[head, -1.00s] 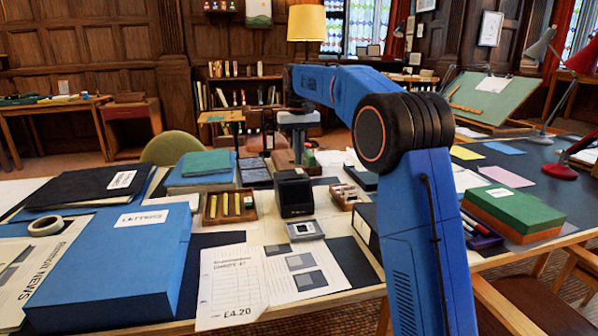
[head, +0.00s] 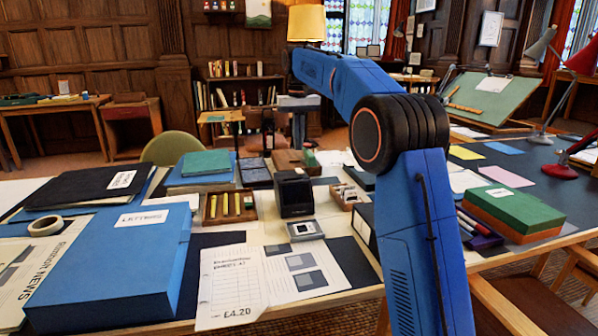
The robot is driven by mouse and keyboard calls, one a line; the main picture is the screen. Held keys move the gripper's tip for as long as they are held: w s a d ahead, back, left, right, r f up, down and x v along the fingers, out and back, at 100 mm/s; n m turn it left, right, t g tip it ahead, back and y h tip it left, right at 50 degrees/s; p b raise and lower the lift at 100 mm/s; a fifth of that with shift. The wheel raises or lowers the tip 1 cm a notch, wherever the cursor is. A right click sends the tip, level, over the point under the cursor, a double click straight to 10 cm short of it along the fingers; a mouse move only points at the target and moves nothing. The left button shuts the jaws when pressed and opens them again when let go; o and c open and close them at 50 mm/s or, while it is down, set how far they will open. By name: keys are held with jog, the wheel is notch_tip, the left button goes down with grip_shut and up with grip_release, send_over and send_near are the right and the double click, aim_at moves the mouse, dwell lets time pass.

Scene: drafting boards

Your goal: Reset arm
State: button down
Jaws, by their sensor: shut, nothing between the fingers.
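My gripper (head: 299,145) hangs from the far end of my raised blue arm, grey and pointing down. It is shut and holds nothing. It is over the far side of the cluttered table, in front of the bookshelf in the picture. It looks clear of the things below it, though its exact height is hard to tell.
On the table (head: 254,233) stand a blue box file (head: 110,262), a black slide viewer (head: 294,193), a wooden tray of small yellow items (head: 229,206) and a green-and-orange box (head: 513,212). A lamp with a yellow shade (head: 306,23) stands behind. Open air surrounds my forearm.

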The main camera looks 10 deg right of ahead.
jog(key=s+d+f+t, duration=0.1)
jog(key=s+d, duration=0.1)
jog(key=s, duration=1.2)
jog(key=s+d+t, duration=0.1)
jog(key=s+d, duration=0.2)
jog(key=s, duration=1.1)
jog(key=s+d+f+t, duration=0.1)
jog(key=s+f, duration=0.8)
jog(key=s, duration=0.3)
jog(key=s+d+f+t, duration=0.1)
jog(key=s+f, duration=0.8)
jog(key=s, duration=0.3)
jog(key=shift+s+f+t, duration=0.15)
jog(key=shift+f+t, duration=0.25)
jog(key=shift+r, duration=0.1)
